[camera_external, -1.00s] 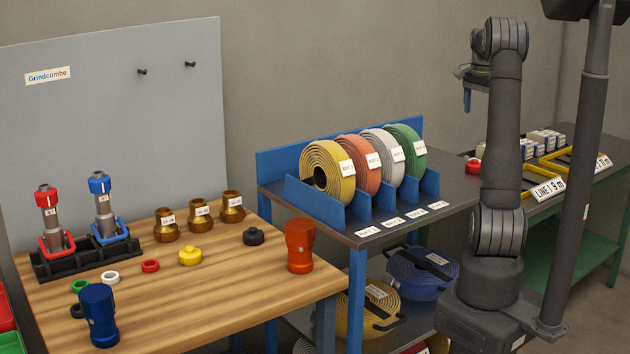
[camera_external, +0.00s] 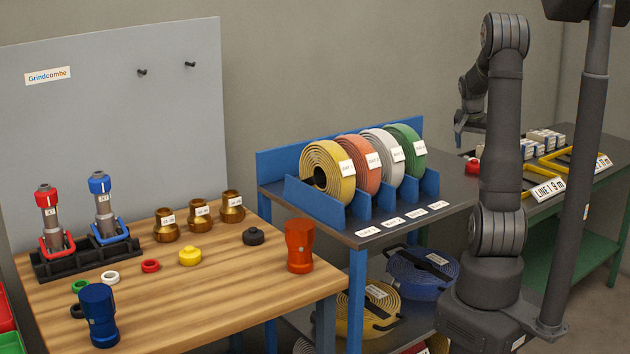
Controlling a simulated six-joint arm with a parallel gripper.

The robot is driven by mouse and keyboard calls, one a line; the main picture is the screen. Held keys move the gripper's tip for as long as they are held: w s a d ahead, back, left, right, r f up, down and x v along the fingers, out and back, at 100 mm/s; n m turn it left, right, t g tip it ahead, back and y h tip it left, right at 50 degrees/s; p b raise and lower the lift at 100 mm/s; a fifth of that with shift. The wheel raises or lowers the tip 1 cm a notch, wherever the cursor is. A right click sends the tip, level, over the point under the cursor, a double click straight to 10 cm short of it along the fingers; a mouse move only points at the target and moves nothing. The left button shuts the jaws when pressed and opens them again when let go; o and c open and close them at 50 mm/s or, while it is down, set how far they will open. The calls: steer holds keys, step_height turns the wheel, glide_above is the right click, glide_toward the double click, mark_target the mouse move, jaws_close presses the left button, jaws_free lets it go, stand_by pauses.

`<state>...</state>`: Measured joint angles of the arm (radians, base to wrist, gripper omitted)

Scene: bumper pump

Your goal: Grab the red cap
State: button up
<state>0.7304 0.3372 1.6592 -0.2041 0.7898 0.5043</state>
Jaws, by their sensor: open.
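A small red cap (camera_external: 472,166) sits on the dark table at the right, near its left end, partly hidden behind my arm. My gripper (camera_external: 470,132) is at the far side of my arm, above the red cap in the picture and apart from it. It is open, with nothing seen between its fingers. Its right side is partly covered by my upright arm link.
Yellow frames (camera_external: 572,158) and white boxes (camera_external: 543,140) lie right of the red cap. A blue rack (camera_external: 345,212) with hose rolls stands to the left. The wooden bench (camera_external: 215,305) holds a yellow cap (camera_external: 190,256), a black cap (camera_external: 253,236) and couplings.

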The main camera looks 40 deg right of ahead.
mark_target(475, 160)
steer(key=shift+d+x, duration=0.2)
steer(key=shift+x, duration=3.55)
steer(key=shift+s, duration=0.1)
steer(key=c, duration=1.1)
